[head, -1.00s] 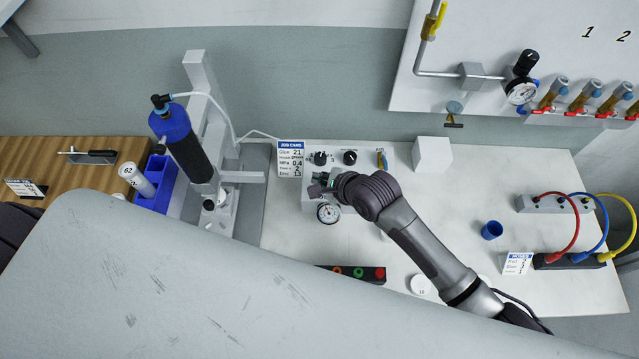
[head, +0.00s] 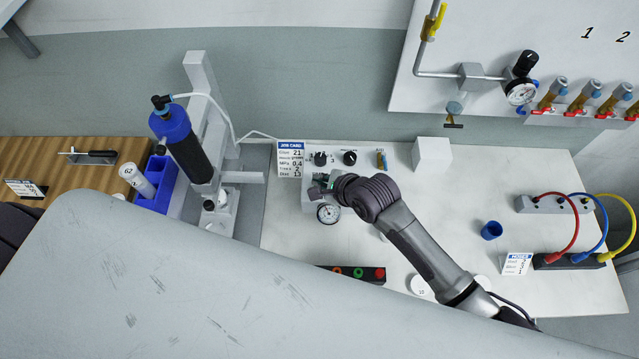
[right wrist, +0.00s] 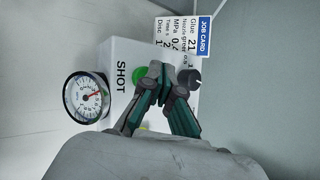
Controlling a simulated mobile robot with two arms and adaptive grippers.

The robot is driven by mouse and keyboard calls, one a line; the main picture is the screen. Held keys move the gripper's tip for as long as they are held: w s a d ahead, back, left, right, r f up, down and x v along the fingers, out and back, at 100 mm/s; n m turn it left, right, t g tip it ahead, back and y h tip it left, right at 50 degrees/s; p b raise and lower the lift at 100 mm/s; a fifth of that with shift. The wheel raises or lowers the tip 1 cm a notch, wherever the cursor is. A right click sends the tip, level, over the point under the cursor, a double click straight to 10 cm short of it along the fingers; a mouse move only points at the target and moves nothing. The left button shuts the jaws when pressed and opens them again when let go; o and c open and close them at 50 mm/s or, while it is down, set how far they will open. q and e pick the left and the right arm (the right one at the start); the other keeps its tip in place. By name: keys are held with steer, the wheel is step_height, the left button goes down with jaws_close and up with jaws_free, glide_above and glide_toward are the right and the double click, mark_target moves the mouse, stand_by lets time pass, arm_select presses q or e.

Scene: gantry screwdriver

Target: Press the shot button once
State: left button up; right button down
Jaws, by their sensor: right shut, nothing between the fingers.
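The white control box (right wrist: 118,62) carries the word SHOT beside a green round button (right wrist: 139,76) in the right wrist view. My right gripper (right wrist: 160,72) is shut and empty. Its fingertips are close to the green button and partly cover it. I cannot tell whether they touch it. In the head view my right gripper (head: 320,190) is over the box, just above the round gauge (head: 328,213), and the button is hidden there. My left gripper is not in view.
A gauge (right wrist: 87,97) and a black knob (right wrist: 187,79) flank the button. A job card (head: 290,158) stands behind the box. A white block (head: 432,155) and blue cup (head: 491,230) stand right.

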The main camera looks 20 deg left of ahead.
steer(key=shift+f, duration=0.55)
stand_by(0.9)
steer(key=shift+r, duration=0.1)
steer(key=shift+r+p, duration=0.8)
steer(key=shift+p, duration=0.25)
step_height(320, 180, up, 5)
steer(key=p, duration=0.6)
stand_by(2.5)
